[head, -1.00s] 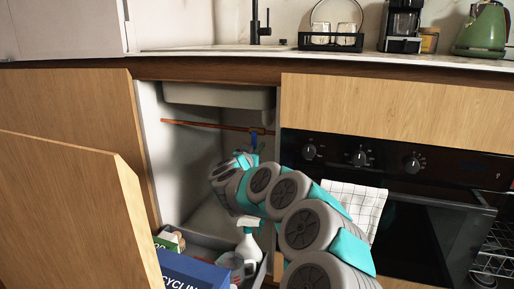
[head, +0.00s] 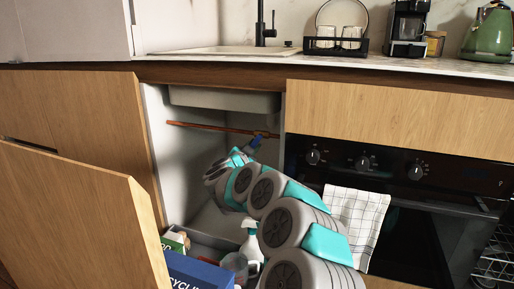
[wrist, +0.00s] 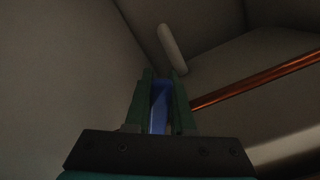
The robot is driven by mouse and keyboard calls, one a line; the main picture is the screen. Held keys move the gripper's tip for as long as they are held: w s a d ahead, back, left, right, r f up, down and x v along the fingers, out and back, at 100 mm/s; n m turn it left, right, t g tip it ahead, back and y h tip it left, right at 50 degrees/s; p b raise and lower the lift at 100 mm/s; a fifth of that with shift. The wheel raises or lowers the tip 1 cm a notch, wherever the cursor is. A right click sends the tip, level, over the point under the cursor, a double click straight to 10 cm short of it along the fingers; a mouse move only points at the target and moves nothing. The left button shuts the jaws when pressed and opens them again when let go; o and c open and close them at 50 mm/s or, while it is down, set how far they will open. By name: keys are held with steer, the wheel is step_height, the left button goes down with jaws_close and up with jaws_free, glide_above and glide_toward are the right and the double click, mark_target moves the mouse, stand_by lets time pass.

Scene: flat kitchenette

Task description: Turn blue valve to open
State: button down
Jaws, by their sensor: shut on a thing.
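The blue valve handle (head: 256,141) sits on the copper pipe (head: 215,128) under the sink, inside the open cabinet. In the head view the handle now slants, and my gripper (head: 249,150) is at it, mostly hidden behind my arm. In the wrist view the blue handle (wrist: 159,104) lies between the two green fingers of my gripper (wrist: 160,100), which are shut on it. The copper pipe (wrist: 255,80) runs off to the right there. The valve body is hidden behind the fingers.
The open cabinet door (head: 85,210) stands at left. A drawer or bin with a blue recycling box (head: 200,272), a spray bottle (head: 251,245) and other items is below my arm. The oven (head: 410,225) with a checked towel (head: 357,215) is close on the right.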

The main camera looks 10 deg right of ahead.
steer(key=shift+w+a+r+m, duration=0.2)
steer(key=shift+a+r+m, duration=0.15)
steer(key=shift+m, duration=0.65)
steer(key=shift+w+a+r+m, duration=0.2)
steer(key=shift+r+m, duration=0.1)
steer(key=shift+m, duration=0.7)
steer(key=c, duration=0.8)
jaws_free()
steer(key=shift+o, duration=0.2)
